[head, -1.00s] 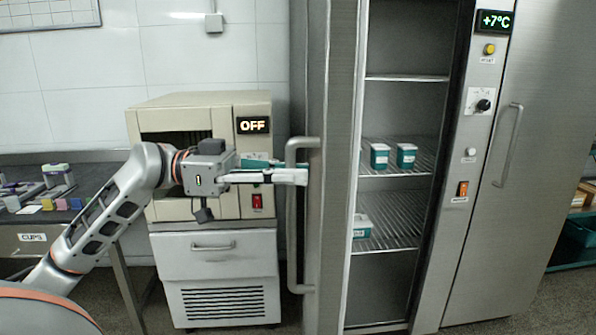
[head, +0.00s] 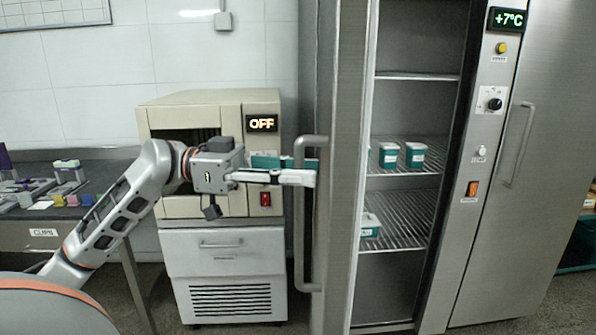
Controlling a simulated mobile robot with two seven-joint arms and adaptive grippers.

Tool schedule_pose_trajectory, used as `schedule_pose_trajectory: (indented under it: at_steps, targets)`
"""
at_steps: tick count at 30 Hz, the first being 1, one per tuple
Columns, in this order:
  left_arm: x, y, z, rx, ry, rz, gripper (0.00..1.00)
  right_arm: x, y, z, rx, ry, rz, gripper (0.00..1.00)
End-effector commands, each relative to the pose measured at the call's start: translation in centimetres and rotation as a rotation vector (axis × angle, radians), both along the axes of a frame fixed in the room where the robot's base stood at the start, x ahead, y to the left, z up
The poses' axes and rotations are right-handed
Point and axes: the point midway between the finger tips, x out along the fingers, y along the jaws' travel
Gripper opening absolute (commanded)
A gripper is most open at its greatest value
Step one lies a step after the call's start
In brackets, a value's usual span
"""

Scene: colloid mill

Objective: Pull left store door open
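The left store door (head: 343,230) stands open, seen nearly edge-on, with a long vertical bar handle (head: 299,235) on its face. My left gripper (head: 308,172) reaches in from the left at the upper part of this handle. The contact itself is partly hidden. My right gripper is not in view.
Inside the store, wire shelves (head: 405,210) hold small teal boxes (head: 415,155). The right store door (head: 535,170) is shut. A beige unit marked OFF (head: 190,108) stands on a drawer cabinet (head: 224,262) behind my arm. A dark bench (head: 110,180) is at left.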

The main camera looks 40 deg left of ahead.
Motion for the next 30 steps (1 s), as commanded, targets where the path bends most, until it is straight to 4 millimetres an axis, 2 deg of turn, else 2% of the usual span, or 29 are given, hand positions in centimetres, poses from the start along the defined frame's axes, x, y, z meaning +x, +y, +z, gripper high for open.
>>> schedule_pose_trajectory:
  at_steps: [4, 8, 15, 21, 30]
  targets:
    - [-0.2, 0.4, 0.0, 0.000, 0.000, 0.000, 0.28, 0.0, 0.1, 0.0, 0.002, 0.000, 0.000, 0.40]
    - [-1.0, 1.8, 0.0, -0.003, 0.002, 0.001, 0.28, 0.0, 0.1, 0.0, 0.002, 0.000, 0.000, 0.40]
    - [-3.4, 6.1, 0.0, -0.003, 0.002, 0.003, 0.28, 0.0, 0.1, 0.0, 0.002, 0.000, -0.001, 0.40]
    - [-5.1, 9.0, 0.0, -0.002, 0.001, 0.002, 0.28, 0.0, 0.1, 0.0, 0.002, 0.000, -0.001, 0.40]
    - [-6.0, 10.5, 0.0, 0.000, 0.000, 0.001, 0.28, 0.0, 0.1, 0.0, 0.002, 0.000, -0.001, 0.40]
